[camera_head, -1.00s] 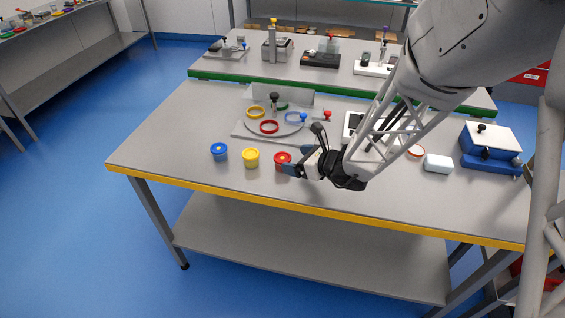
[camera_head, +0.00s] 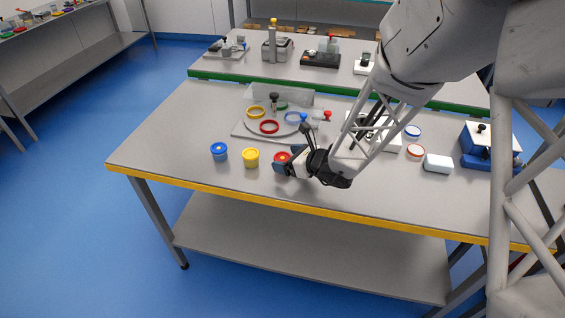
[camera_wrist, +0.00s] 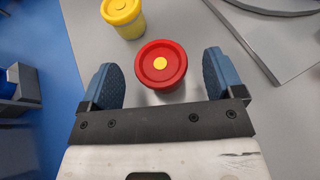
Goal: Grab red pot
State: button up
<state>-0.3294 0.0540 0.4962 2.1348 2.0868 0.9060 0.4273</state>
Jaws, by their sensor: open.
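The red pot (camera_wrist: 160,66) has a round red lid with a yellow dot in its middle. It stands on the grey table, and in the head view the red pot (camera_head: 281,157) is at the right end of a row of pots. My gripper (camera_wrist: 160,82) is open, with one blue fingertip to the left of the pot and one to the right. Gaps show between the pot and both fingers. In the head view my gripper (camera_head: 286,163) is right at the pot and covers its lower right part.
The yellow pot (camera_head: 251,158) and blue pot (camera_head: 219,152) stand to the left. A grey plate with coloured rings (camera_head: 245,130) lies behind the pots. The table's yellow front edge (camera_head: 250,199) is close.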

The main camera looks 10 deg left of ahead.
jog(key=shift+x, duration=1.15)
jog(key=shift+c, duration=0.3)
jog(key=c, duration=1)
